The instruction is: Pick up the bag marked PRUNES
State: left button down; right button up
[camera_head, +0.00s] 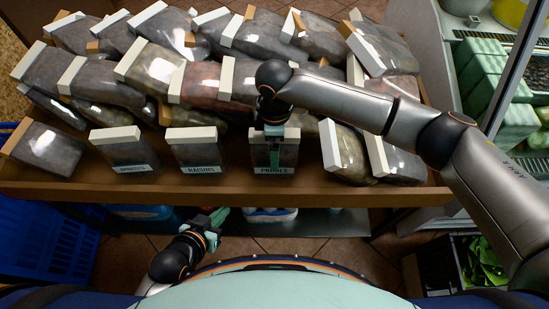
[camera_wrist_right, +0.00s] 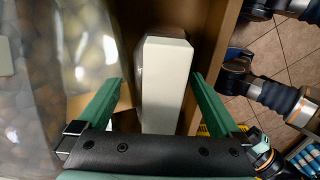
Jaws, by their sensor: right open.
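The bag marked PRUNES (camera_head: 275,154) stands upright in the front row of the brown wooden shelf, its label facing front. Its upper part is partly hidden by my right gripper (camera_head: 273,138), which points down over it. In the right wrist view, the open fingers of my right gripper (camera_wrist_right: 157,84) lie on either side of a bag's white top strip (camera_wrist_right: 166,85), with a visible gap on each side. My left gripper (camera_head: 212,222) is low in front of the shelf, apart from the bags; its jaw opening is unclear.
The bag marked RAISINS (camera_head: 196,150) stands left of the prunes, and another labelled bag (camera_head: 125,150) farther left. Several bags lie piled behind. The shelf's front board (camera_head: 215,190) runs below. A blue crate (camera_head: 45,240) is at left; floor (camera_head: 330,255) shows in front.

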grip_shut()
dwell(0.8)
jog(key=shift+r, duration=0.1)
